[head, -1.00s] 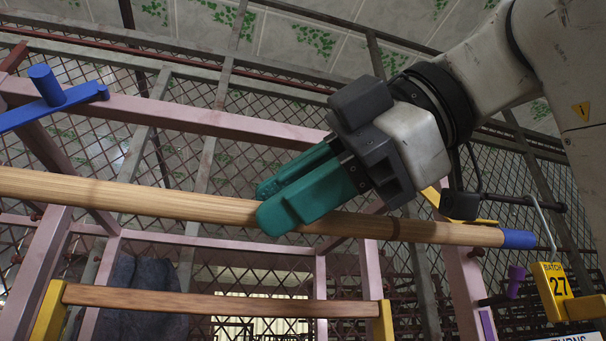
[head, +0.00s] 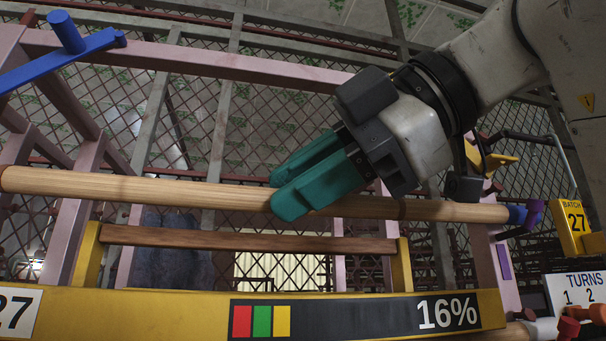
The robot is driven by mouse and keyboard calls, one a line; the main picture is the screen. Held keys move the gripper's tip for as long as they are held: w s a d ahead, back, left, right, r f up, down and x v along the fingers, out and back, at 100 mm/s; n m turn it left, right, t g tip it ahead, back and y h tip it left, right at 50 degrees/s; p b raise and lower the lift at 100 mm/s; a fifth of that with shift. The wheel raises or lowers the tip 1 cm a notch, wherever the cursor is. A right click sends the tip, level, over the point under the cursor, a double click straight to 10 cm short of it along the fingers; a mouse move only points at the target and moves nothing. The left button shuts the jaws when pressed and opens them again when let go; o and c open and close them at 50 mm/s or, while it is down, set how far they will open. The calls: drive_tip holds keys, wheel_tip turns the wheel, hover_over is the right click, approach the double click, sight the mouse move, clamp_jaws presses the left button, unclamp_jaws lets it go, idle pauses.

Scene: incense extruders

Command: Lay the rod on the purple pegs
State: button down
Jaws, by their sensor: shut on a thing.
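The rod (head: 150,188) is a long pale wooden pole with a blue right end (head: 516,214). It lies nearly level across the head view, and its left end shows near the left edge. My gripper (head: 288,190) has teal fingers and is shut on the rod near its middle. A purple peg (head: 535,212) at the right is level with the rod's blue end and overlaps it in the picture; I cannot tell whether they touch. A purple patch (head: 504,262) marks the pink post below it. No purple peg shows at the left.
A blue bracket with a peg (head: 66,32) is at upper left on the pink frame (head: 200,62). A brown rail (head: 240,240) runs just below the rod. A yellow beam (head: 150,308) with a 16% panel crosses the front. A yellow "27" tag (head: 573,225) hangs right.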

drive_tip(key=c, duration=0.6)
unclamp_jaws()
idle(0.4)
drive_tip(key=shift+s+d+b, duration=0.35)
drive_tip(key=shift+s+d, duration=0.1)
drive_tip(key=shift+s, duration=1.15)
drive_tip(key=shift+s+d+b, duration=0.4)
drive_tip(key=shift+s+d, duration=0.1)
drive_tip(key=shift+s, duration=1.15)
drive_tip(key=shift+s+d+b, duration=0.35)
drive_tip(key=shift+s+d, duration=0.1)
drive_tip(key=shift+s, duration=1.15)
